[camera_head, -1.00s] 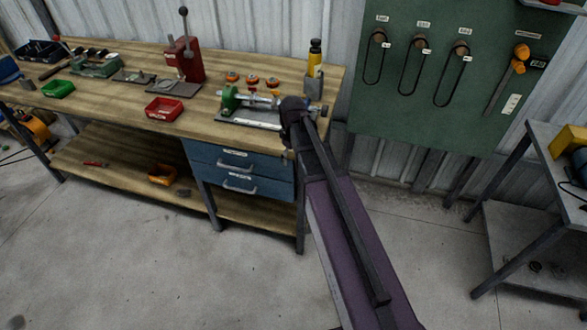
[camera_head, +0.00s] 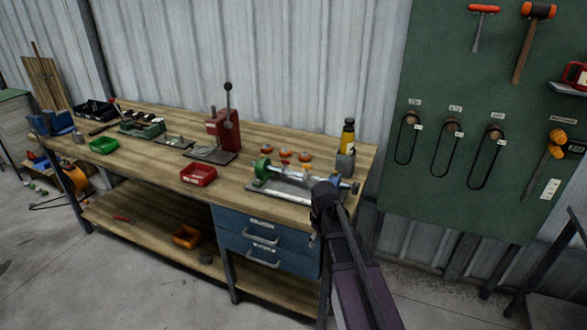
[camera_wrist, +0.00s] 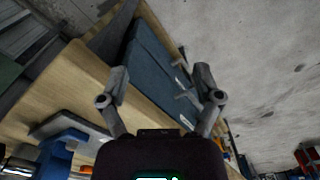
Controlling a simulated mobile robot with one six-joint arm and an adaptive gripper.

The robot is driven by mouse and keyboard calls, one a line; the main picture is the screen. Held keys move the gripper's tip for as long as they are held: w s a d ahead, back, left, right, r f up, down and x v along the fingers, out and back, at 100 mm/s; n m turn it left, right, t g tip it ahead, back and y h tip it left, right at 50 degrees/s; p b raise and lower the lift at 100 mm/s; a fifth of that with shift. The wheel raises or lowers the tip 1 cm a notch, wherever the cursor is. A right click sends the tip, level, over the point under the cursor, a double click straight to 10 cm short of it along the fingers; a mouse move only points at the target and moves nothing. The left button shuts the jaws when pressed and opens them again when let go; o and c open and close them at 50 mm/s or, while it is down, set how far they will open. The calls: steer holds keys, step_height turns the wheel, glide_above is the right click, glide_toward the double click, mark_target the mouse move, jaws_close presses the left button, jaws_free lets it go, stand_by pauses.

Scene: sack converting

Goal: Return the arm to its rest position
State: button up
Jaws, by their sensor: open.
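My arm rises from the bottom in the head view, with its dark elbow in front of the right end of the workbench (camera_head: 150,165). My gripper is hidden in the head view. In the wrist view my gripper (camera_wrist: 158,82) shows two grey fingers spread wide apart, with nothing between them. Beyond the fingers are the blue drawer unit (camera_wrist: 150,75) and the wooden bench edge. The drawer unit also shows under the bench in the head view (camera_head: 262,245), with its drawers closed.
The bench top holds a red press (camera_head: 222,130), a red bin (camera_head: 198,174), a green bin (camera_head: 103,146), a green-ended fixture (camera_head: 263,168) and a yellow bottle (camera_head: 348,134). A green tool board (camera_head: 440,180) stands right. The concrete floor in front is clear.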

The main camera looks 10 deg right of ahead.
steer(key=s+r+m+p, duration=0.2)
steer(key=s+m, duration=0.3)
steer(key=s, duration=0.7)
steer(key=shift+s+r+m+p, duration=0.35)
steer(key=shift+m, duration=0.05)
stand_by(0.5)
